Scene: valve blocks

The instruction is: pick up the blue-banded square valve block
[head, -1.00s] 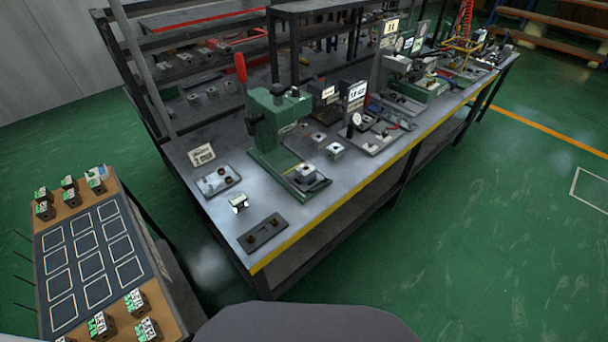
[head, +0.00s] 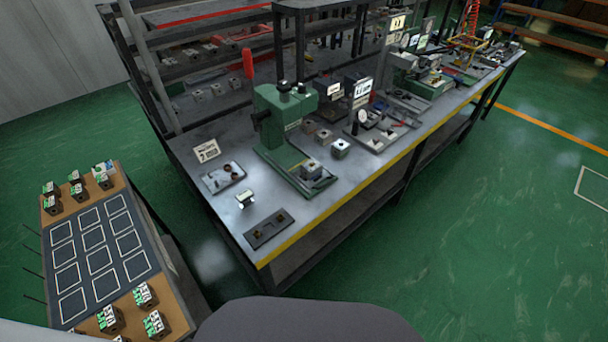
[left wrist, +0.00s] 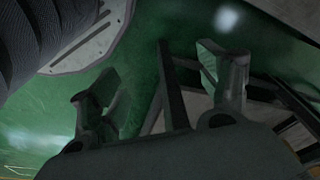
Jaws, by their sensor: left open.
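Several small dark valve blocks with green-and-white tops stand on the wooden ends of a board at the left in the head view. One block at the board's far right corner (head: 104,179) seems to have a bluish-white top patch behind it, too small to read as a band for sure. My left gripper (left wrist: 160,85) shows in the left wrist view, its two fingers wide apart with nothing between them. It is over green floor and away from any block. My right gripper is not in view.
The board (head: 165,287) has a dark middle with empty white-outlined squares. A grey workbench (head: 225,222) with a green press (head: 285,125), plates and small metal blocks stands to its right. Green floor (head: 470,240) is clear at the right.

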